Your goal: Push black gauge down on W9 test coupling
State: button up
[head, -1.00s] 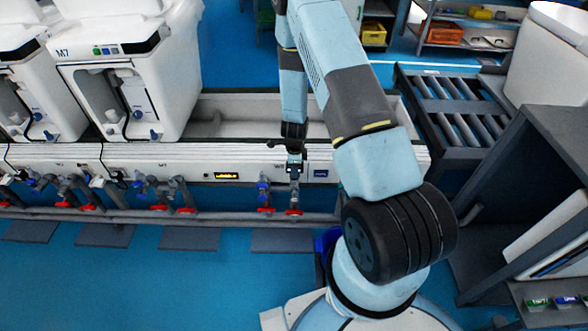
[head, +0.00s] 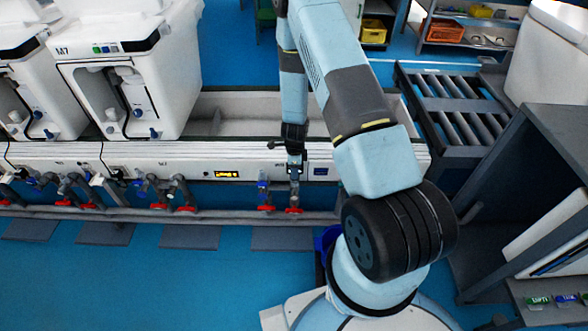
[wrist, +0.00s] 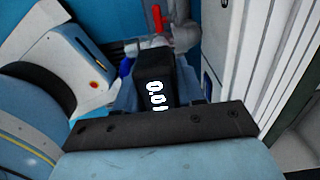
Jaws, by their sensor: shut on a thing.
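The black gauge (wrist: 153,82), with a lit white readout like "0.01", sits between the fingers of my gripper (wrist: 155,92) in the wrist view. My gripper is shut on it. In the head view my gripper (head: 294,163) points down at the front of the white rail, above a grey pipe coupling (head: 294,188) with a red handle. The coupling also shows past the gauge in the wrist view (wrist: 182,36), beside a red handle (wrist: 157,18). The gauge's lower end is hidden, so I cannot tell how it meets the coupling. No W9 label is readable.
Similar couplings with blue and red handles line the rail (head: 240,158) to the left, one (head: 263,190) close to my gripper. White toilet units (head: 125,75) stand on the line at left. A roller conveyor (head: 460,110) and grey shelf (head: 550,150) stand at right.

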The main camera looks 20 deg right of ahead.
jog(key=shift+f, duration=1.05)
jog(key=o, duration=1.2)
notch_tip(320, 180, up, 14)
jog(key=shift+f, duration=0.1)
dwell(0.6)
